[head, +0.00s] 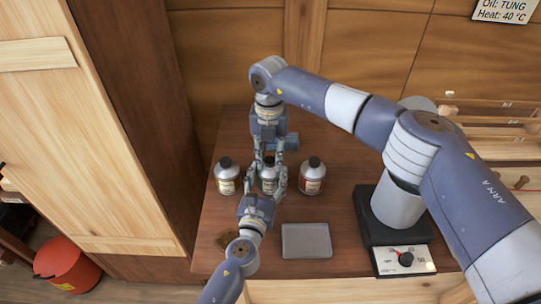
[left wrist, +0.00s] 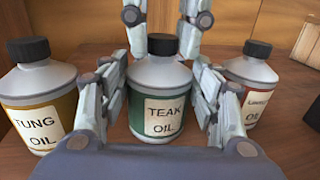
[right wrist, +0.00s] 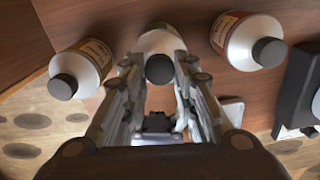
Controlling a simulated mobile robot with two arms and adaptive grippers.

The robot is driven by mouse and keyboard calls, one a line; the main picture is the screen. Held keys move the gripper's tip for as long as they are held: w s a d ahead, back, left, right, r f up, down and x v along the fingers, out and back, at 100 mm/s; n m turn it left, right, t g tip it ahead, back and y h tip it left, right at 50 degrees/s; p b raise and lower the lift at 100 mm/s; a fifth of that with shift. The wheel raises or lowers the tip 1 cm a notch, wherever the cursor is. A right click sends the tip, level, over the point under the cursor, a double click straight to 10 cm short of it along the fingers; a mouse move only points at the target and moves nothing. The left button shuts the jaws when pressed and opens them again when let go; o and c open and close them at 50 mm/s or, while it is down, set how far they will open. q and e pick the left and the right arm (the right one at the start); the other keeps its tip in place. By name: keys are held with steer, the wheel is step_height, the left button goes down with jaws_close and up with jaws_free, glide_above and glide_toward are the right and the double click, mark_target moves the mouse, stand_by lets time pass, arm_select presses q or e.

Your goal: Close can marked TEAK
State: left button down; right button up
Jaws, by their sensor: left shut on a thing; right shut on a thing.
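The can marked TEAK (left wrist: 163,115) stands upright on the table between two other cans, its green label facing the left wrist camera. Its black cap (left wrist: 163,45) sits on the neck; I cannot tell how tightly. My left gripper (head: 264,190) comes from the front and is shut on the can's body, a finger on each side. My right gripper (head: 269,162) reaches in from behind and above and is shut on the cap, which also shows between its fingers in the right wrist view (right wrist: 159,69). The grippers partly hide the can in the head view.
The TUNG can (left wrist: 38,95) stands to the left and a red-labelled can (head: 312,175) to the right, both capped and close by. A grey tray (head: 306,241) lies in front. A heater with a dial (head: 404,260) stands at right, and a tall wooden cabinet (head: 95,130) at left.

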steer(key=m, duration=1)
steer(key=shift+w+a, duration=0.1)
steer(key=shift+w, duration=0.05)
steer(key=m, duration=0.4)
steer(key=shift+w+m, duration=0.1)
steer(key=shift+m, duration=0.3)
steer(key=m, duration=0.6)
steer(key=shift+w, duration=0.1)
steer(key=o, duration=0.7)
steer(key=shift+c, duration=0.2)
steer(key=shift+r, duration=2.2)
